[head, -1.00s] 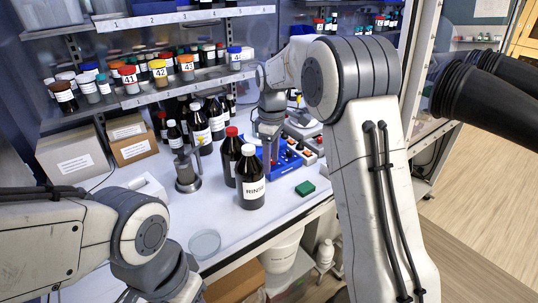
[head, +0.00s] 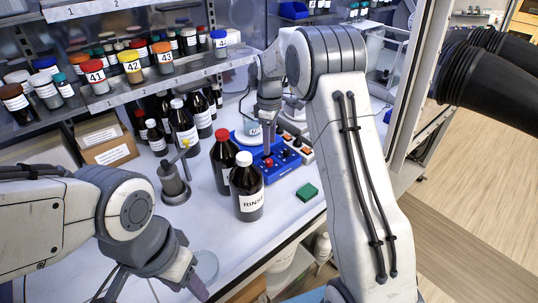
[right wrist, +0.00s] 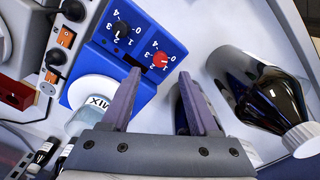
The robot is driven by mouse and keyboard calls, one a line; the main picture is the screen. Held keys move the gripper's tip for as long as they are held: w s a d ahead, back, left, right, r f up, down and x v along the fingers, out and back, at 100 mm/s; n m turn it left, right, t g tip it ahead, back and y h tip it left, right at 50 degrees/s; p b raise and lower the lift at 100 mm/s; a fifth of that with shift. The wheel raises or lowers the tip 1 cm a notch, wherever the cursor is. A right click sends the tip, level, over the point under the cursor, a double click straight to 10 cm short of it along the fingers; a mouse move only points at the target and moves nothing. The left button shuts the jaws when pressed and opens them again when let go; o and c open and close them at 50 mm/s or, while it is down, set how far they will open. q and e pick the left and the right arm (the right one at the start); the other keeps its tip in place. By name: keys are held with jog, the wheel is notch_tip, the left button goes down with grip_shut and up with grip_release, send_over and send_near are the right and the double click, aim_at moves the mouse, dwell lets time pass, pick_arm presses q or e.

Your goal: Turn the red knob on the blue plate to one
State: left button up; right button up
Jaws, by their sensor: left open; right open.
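The blue plate (head: 285,172) lies on the white bench behind the dark bottles in the head view. In the right wrist view the blue plate (right wrist: 177,43) carries the red knob (right wrist: 160,59) beside a black knob (right wrist: 121,28), each with a printed number scale. Where the red knob points is too small to read surely. My right gripper (right wrist: 160,82) is open and empty, its fingers apart just short of the red knob. In the head view my right gripper (head: 267,147) is over the plate. My left gripper (head: 192,287) is open, low at the bench front.
A RINSE bottle (head: 247,188) and a red-capped bottle (head: 223,160) stand left of the plate. The RINSE bottle (right wrist: 258,95) is close to my right gripper. A green block (head: 307,191) lies in front.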

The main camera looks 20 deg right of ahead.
aim_at(269, 160)
notch_tip(269, 160, down, 6)
jog(key=shift+a+r+p, duration=0.1)
jog(key=shift+p, duration=0.55)
jog(key=shift+f, duration=0.65)
grip_shut()
